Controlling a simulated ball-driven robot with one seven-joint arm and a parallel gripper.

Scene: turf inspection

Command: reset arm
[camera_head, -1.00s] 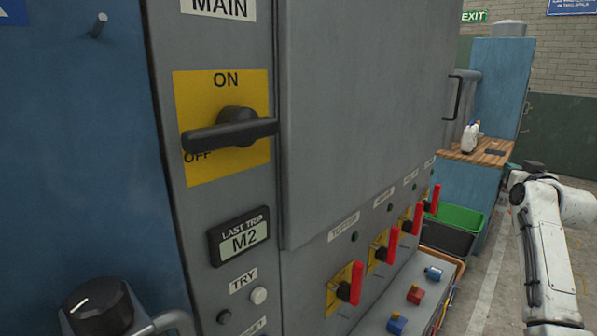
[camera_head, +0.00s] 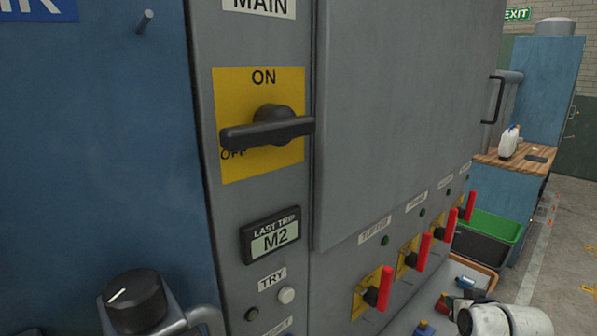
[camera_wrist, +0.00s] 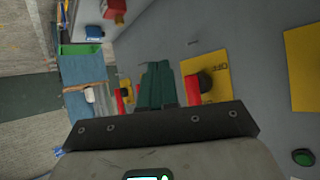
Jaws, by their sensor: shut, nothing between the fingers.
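My gripper (camera_wrist: 157,84) shows in the wrist view as two dark green fingers pressed together, with nothing between them. Behind the fingers, that view shows the grey panel face, tilted in the picture, with a red handle (camera_wrist: 192,90) on a yellow plate close to their right side. I cannot tell the exact gap between the fingers and that handle. In the head view only a white part of my arm shows at the lower right, in front of the panel's lower end. The gripper is hidden there.
The grey panel has a black main switch (camera_head: 268,130) lying level, a LAST TRIP display (camera_head: 270,236) reading M2, and several red handles (camera_head: 384,288). Small coloured items lie on a ledge below.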

